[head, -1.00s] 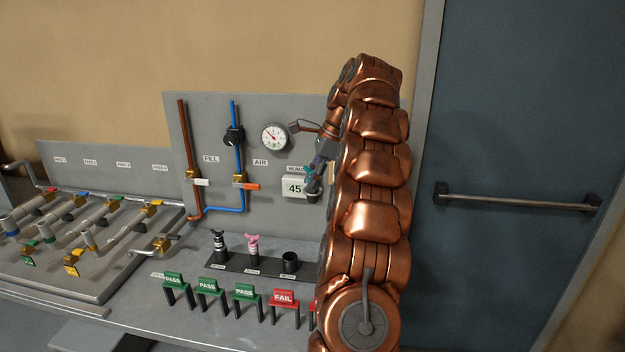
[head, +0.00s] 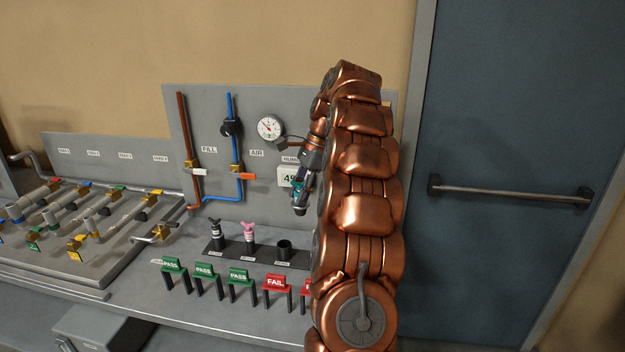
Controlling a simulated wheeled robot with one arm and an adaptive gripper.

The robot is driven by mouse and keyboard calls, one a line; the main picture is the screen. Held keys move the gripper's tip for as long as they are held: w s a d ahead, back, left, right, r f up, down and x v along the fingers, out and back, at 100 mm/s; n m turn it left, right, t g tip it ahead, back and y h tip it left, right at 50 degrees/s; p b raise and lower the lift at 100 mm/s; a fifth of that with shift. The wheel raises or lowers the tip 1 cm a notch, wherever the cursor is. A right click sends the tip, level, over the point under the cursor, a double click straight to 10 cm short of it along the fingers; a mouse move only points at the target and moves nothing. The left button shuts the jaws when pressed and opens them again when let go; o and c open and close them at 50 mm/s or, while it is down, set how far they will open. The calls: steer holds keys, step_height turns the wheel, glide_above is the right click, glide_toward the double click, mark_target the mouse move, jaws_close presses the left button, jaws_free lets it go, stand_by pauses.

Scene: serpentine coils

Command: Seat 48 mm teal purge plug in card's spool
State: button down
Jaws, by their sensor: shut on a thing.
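The jaws and my arm hide part of the plug. The pipe spools (head: 98,212) lie on the slanted board at the left, well away from my gripper. I cannot make out a task card.
A dark rack (head: 232,257) on the bench holds a black plug (head: 217,234), a pink plug (head: 249,233) and an empty cup (head: 284,249). Green PASS and red FAIL stands (head: 275,283) line the front. Upright copper and blue pipes rise on the panel. My arm hides the bench's right side.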

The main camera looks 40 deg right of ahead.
steer(key=w+a+f+n+g+h, duration=0.2)
steer(key=w+a+f+n+g, duration=0.1)
steer(key=a+f+n, duration=0.7)
steer(key=w+a+f+n+g+h, duration=0.2)
steer(key=a+f+n, duration=0.8)
steer(key=a, duration=0.5)
steer(key=shift+w+a+n+g, duration=0.15)
steer(key=shift+w+n+g, duration=0.3)
steer(key=shift+n, duration=0.45)
